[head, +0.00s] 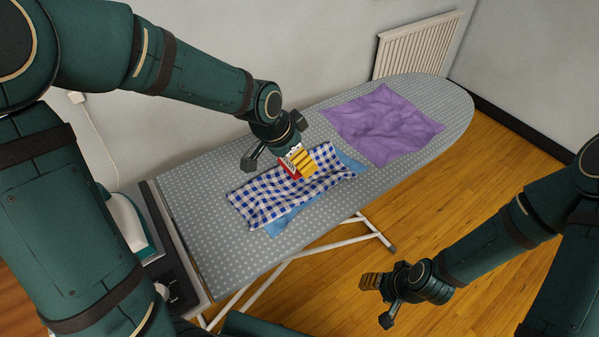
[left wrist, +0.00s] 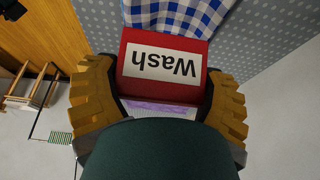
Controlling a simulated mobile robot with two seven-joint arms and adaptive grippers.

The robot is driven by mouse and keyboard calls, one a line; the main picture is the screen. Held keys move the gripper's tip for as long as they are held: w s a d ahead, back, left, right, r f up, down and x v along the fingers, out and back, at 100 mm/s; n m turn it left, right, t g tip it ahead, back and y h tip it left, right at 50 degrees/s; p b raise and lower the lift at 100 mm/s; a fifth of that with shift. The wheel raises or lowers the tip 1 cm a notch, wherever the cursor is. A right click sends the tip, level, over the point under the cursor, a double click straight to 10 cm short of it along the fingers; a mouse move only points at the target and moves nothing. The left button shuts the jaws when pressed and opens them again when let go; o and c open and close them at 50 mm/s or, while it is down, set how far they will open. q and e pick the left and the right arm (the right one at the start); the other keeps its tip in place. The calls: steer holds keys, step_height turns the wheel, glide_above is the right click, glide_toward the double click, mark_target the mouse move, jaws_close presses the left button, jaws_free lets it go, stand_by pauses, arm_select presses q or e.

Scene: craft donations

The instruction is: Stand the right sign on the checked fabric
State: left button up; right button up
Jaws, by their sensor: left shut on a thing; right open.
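A red sign (left wrist: 205,53) with a white label reading "Wash" is between the yellow finger pads of my left gripper (left wrist: 160,95). In the head view, this gripper (head: 295,163) is shut on the sign (head: 288,168), over the blue-and-white checked fabric (head: 262,198). The fingers hide part of the sign, and I cannot tell whether it touches the cloth. The checked fabric also shows beyond the sign in the left wrist view (left wrist: 240,15). My right gripper (head: 380,300) is open and empty, off the board's near side above the floor.
The fabric lies wrinkled over a light blue cloth (head: 285,222) on the grey dotted ironing board (head: 215,240). A purple cloth (head: 385,122) covers part of the board's far end. An iron (head: 130,222) stands at the left end. A radiator (head: 417,47) is on the wall behind.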

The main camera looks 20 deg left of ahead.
mark_target(299, 187)
arm_select(q)
step_height(299, 187, down, 8)
steer(key=shift+s+f+b, duration=0.1)
steer(key=shift+f+b, duration=0.1)
steer(key=shift+b, duration=0.75)
steer(key=shift+f, duration=0.3)
steer(key=o, duration=0.7)
steer(key=shift+s, duration=0.1)
steer(key=shift+o, duration=0.8)
steer(key=shift+r, duration=0.4)
steer(key=p+v, duration=0.3)
steer(key=v, duration=0.8)
steer(key=shift+a+r, duration=0.1)
steer(key=shift+r, duration=0.3)
